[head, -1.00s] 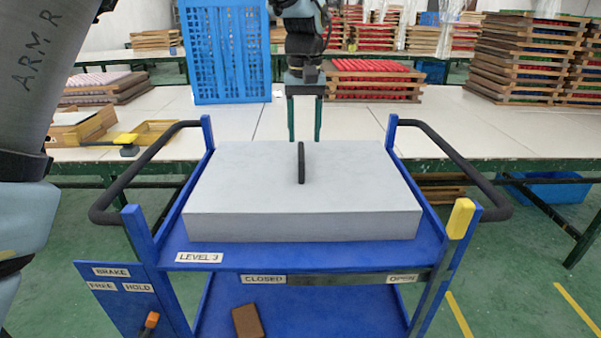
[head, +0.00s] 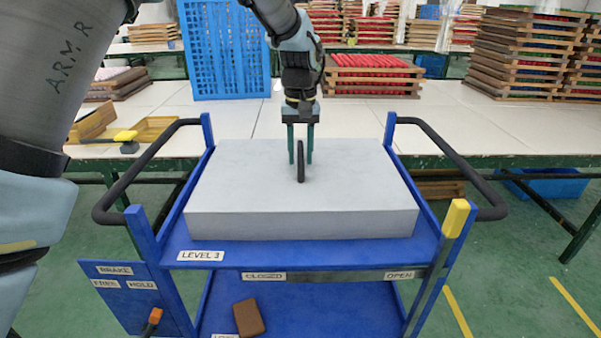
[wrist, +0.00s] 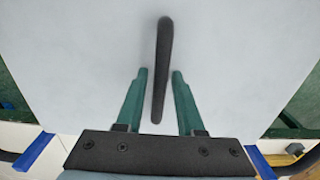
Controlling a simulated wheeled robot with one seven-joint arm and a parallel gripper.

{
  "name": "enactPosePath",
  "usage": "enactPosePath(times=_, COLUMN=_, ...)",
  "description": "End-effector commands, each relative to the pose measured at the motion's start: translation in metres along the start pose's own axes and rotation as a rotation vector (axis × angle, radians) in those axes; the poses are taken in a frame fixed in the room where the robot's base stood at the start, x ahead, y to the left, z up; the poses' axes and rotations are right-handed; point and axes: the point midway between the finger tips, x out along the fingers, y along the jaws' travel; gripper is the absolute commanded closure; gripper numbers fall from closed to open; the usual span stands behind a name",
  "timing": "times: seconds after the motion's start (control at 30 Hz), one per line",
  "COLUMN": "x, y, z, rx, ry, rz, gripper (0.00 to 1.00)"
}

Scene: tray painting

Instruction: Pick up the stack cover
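The stack cover (head: 240,188) is a large light grey box-like lid lying flat on the top level of a blue trolley (head: 300,253). A black bar handle (head: 301,170) stands up at the middle of its top; the wrist view shows the cover (wrist: 90,50) and handle (wrist: 162,60) from above. My gripper (head: 300,161) has green fingers and is at the far end of the handle. In the wrist view my gripper (wrist: 160,72) is open, with one finger on each side of the handle and gaps visible between them.
Black side rails (head: 150,165) and blue corner posts flank the cover, with a yellow-capped post (head: 456,218) at the front right. A long white table (head: 450,120) stands behind, bearing a blue crate (head: 223,50) and tray stacks (head: 525,55).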

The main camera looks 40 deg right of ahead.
Motion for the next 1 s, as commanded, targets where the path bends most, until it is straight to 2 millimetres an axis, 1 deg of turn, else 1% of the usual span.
enactPosePath(times=0.03, x=-0.0002, y=0.0, z=-0.0001, rx=0.0, ry=0.0, rz=0.0, gripper=0.7)
enactPosePath(times=0.3, x=-0.0003, y=0.0, z=-0.0001, rx=0.0, ry=0.0, rz=0.0, gripper=1.0)
enactPosePath(times=1.0, x=-0.0005, y=0.0, z=-0.0002, rx=0.0, ry=0.0, rz=0.0, gripper=1.0)
